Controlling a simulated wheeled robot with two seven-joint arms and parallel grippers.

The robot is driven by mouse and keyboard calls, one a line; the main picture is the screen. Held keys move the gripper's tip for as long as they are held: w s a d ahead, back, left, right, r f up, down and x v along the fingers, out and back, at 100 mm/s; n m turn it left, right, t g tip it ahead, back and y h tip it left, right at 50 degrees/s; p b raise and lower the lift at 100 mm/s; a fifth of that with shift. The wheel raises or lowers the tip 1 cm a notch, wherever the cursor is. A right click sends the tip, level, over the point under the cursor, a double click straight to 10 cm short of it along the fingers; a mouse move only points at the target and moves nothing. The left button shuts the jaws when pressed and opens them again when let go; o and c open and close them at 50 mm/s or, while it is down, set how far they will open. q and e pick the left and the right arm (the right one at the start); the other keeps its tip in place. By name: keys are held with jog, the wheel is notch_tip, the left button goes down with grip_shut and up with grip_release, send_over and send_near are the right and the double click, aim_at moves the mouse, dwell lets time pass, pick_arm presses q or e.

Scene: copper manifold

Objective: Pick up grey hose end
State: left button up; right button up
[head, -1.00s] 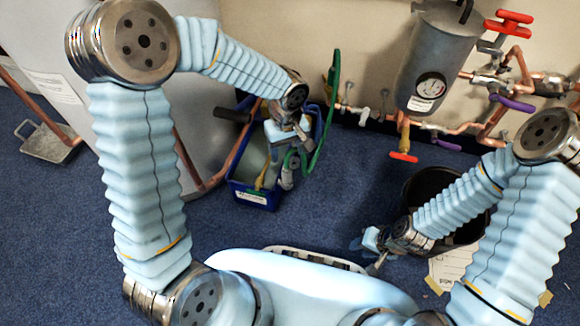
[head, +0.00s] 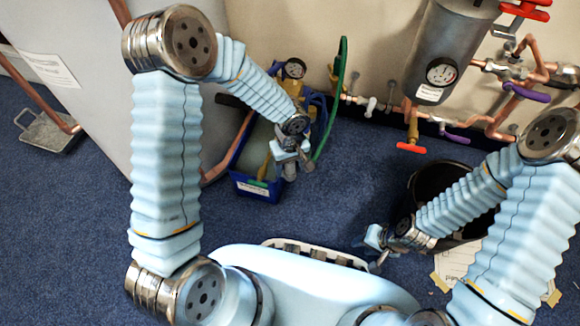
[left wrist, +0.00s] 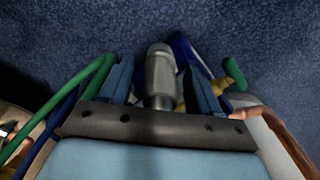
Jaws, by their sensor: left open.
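The grey hose end (left wrist: 160,76) is a short grey cylinder with a rounded tip. In the left wrist view it stands between the two blue fingers of my left gripper (left wrist: 162,84), with a gap on both sides. In the head view my left gripper (head: 300,168) is at the right edge of the blue crate, and the grey hose end (head: 289,173) shows partly beside it. My left gripper is open. My right gripper (head: 375,260) hangs over the floor left of the black bucket; its finger opening is too small to judge.
The blue crate (head: 258,190) holds hoses and a gauge (head: 294,68) near the back. A green hose (head: 336,100) arches beside my left gripper. Copper pipework with a grey cylinder (head: 447,50) runs along the wall. A black bucket (head: 432,180) stands at right. Blue carpet between is clear.

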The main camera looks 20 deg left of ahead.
pick_arm(q)
grip_shut()
jog(key=shift+r, duration=0.45)
notch_tip(320, 180, up, 3)
jog(key=shift+f+p, duration=0.2)
jog(key=shift+p, duration=0.35)
jog(key=s+a+r+p, duration=0.1)
jog(key=s+r, duration=0.8)
jog(key=s, duration=0.5)
jog(key=shift+a+r+p, duration=0.25)
jog(key=shift+a+p, duration=0.05)
notch_tip(320, 180, up, 5)
jog(key=p, duration=0.3)
jog(key=shift+f, duration=0.2)
